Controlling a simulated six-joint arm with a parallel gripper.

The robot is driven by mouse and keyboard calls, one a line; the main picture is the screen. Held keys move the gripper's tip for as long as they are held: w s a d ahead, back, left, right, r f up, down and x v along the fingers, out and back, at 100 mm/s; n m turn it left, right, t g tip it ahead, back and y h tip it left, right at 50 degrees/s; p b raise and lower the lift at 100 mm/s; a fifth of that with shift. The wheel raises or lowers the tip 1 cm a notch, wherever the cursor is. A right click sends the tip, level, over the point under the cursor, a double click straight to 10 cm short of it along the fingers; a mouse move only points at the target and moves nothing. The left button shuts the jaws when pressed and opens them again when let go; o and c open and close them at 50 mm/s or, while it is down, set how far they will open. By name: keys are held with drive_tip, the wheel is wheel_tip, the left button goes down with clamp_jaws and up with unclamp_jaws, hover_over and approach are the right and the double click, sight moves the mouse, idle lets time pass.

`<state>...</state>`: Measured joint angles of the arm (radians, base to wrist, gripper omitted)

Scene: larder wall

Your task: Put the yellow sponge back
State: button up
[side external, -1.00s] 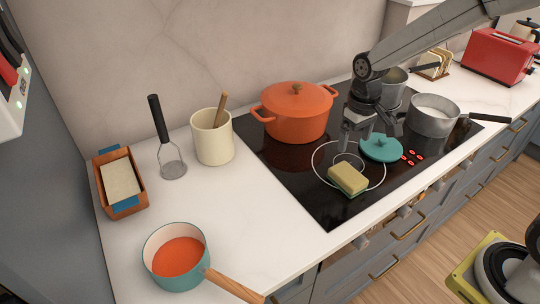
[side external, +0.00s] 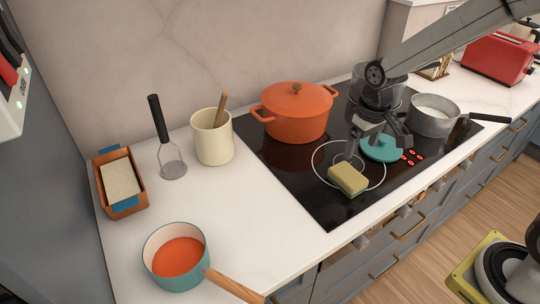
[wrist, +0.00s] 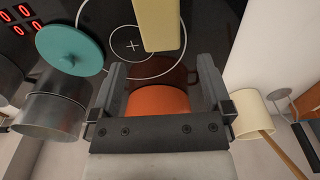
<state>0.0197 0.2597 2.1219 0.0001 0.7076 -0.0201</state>
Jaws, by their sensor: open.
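The yellow sponge (side external: 348,179), with a green underside, lies on the front part of the black hob, on the ringed cooking zone. In the wrist view the sponge (wrist: 160,24) is at the top centre, beyond the fingertips. My gripper (side external: 378,141) is just behind and right of the sponge, above the hob, near the teal lid. In the wrist view my gripper (wrist: 160,78) has its fingers wide apart with nothing held between them. I cannot tell its exact height above the hob.
A teal lid (side external: 381,149) lies right of the sponge. An orange pot (side external: 297,115) and steel pans (side external: 433,118) stand on the hob. A cream crock (side external: 212,140), a masher (side external: 172,168), a loaf tin (side external: 129,206) and a teal saucepan (side external: 177,280) occupy the left counter; bare counter lies between.

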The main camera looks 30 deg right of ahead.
drive_tip(key=s+f+t, duration=0.2)
drive_tip(key=s, duration=0.7)
drive_tip(key=shift+s+a, duration=0.25)
drive_tip(key=shift+a, duration=0.1)
